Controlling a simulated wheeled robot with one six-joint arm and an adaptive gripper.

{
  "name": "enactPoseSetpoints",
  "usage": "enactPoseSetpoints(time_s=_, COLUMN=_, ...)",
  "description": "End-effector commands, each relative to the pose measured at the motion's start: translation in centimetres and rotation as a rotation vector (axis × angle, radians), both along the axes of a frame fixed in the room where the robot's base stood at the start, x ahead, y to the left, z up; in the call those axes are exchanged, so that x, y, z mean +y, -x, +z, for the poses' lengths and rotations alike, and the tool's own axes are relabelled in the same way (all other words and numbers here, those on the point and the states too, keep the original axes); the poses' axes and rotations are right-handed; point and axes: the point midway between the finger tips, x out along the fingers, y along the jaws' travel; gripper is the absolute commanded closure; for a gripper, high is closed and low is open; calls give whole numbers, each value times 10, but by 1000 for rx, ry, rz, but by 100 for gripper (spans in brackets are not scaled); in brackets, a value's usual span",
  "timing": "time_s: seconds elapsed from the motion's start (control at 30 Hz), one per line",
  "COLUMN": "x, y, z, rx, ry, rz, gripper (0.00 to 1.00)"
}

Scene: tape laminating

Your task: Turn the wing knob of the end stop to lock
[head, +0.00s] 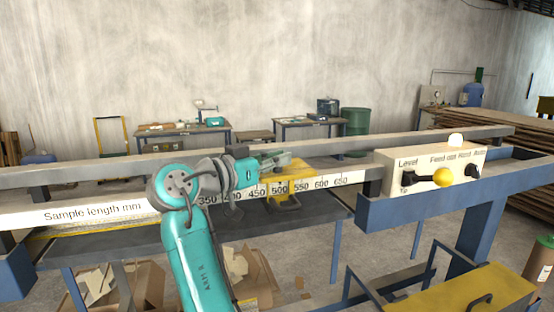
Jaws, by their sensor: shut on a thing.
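The yellow end stop (286,197) sits on the white sample length scale (95,213), at about the 500 mark. My teal and grey gripper (287,161) reaches in from the left and lies just above the top of the end stop. It is shut on the wing knob there. The knob itself is hidden by the gripper, so its angle cannot be told.
A grey rail (335,142) runs along behind the scale. To the right stands a cream control box (430,168) with black knobs and a yellow button. A yellow-topped cart (455,300) stands at the front right. Cardboard boxes lie under the table.

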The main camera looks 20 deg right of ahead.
Motion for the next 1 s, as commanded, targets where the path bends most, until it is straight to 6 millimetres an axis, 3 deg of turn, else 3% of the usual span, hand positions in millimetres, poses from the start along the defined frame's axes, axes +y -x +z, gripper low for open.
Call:
enactPoseSetpoints(time_s=0.53, x=0, y=0, z=-2, rx=3, ry=-3, rz=-25, gripper=100)
enactPoseSetpoints(time_s=0.57, x=0, y=0, z=-2, rx=3, ry=-2, rz=-25, gripper=78)
enactPoseSetpoints(time_s=0.63, x=0, y=0, z=-1, rx=3, ry=-2, rz=-24, gripper=61)
enactPoseSetpoints(time_s=1.0, x=3, y=1, z=-1, rx=2, ry=-1, rz=-22, gripper=60)
